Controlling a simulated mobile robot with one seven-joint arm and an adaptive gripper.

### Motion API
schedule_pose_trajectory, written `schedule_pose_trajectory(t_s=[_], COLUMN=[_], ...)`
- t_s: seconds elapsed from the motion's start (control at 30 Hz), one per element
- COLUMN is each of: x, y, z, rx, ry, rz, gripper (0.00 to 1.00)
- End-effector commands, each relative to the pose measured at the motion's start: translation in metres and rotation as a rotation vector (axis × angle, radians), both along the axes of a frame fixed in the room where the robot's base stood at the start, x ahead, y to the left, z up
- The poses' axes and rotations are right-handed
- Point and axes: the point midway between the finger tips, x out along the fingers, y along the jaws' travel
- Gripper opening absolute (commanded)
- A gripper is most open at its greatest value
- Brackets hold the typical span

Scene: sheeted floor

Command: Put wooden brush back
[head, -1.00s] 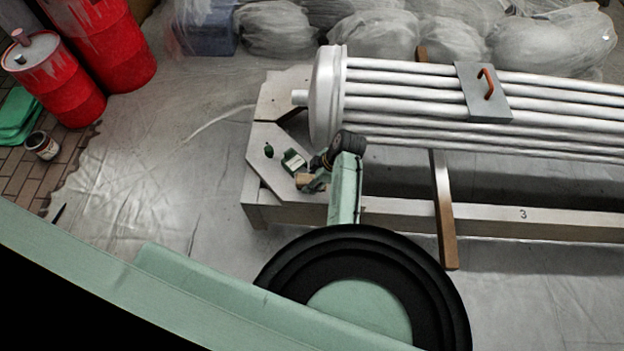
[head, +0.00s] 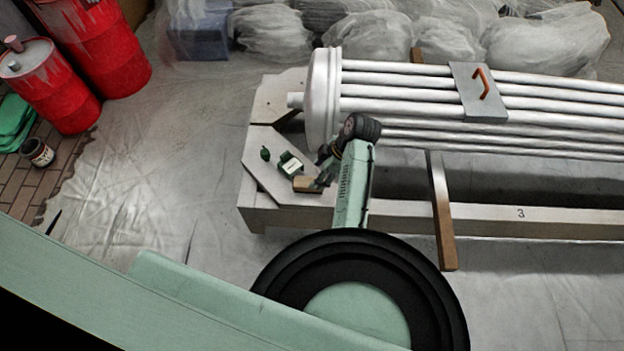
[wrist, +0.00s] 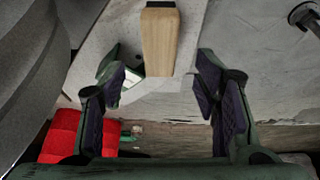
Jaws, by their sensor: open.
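The wooden brush (head: 305,184) lies on the pale angled end plate of the stand, seen as a small tan block. In the wrist view the wooden brush (wrist: 159,42) is a long light-wood block with a dark end at the top edge. My gripper (head: 325,175) is just right of the brush in the head view. In the wrist view my gripper (wrist: 162,82) is open, with one finger on each side and the brush's near end ahead between them. I see no finger contact on the brush. Bristles are not visible.
A small green box with a white label (head: 291,164) and a dark green rounded item (head: 265,154) sit left of the brush on the end plate (head: 262,180). The metal tube bundle (head: 420,95) stands close behind. Red drums (head: 60,90) are far left.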

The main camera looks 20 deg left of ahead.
Motion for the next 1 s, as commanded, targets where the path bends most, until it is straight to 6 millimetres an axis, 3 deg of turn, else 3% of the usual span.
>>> schedule_pose_trajectory(t_s=[0.2, 0.57, 0.67, 0.77, 0.83, 0.97, 1.0], x=[0.004, 0.004, 0.014, 0.042, 0.067, 0.098, 0.101], y=[-0.013, -0.016, -0.006, 0.024, 0.058, 0.134, 0.156], z=[0.03, 0.039, 0.047, 0.077, 0.113, 0.211, 0.246], rx=[0.001, 0.001, 0.004, 0.032, 0.086, 0.286, 0.369], ry=[-0.002, 0.001, -0.042, -0.168, -0.295, -0.534, -0.596], rz=[-0.001, -0.001, -0.018, -0.081, -0.147, -0.277, -0.311], gripper=[0.56, 0.56, 0.56, 0.56, 0.56, 0.56, 0.56])
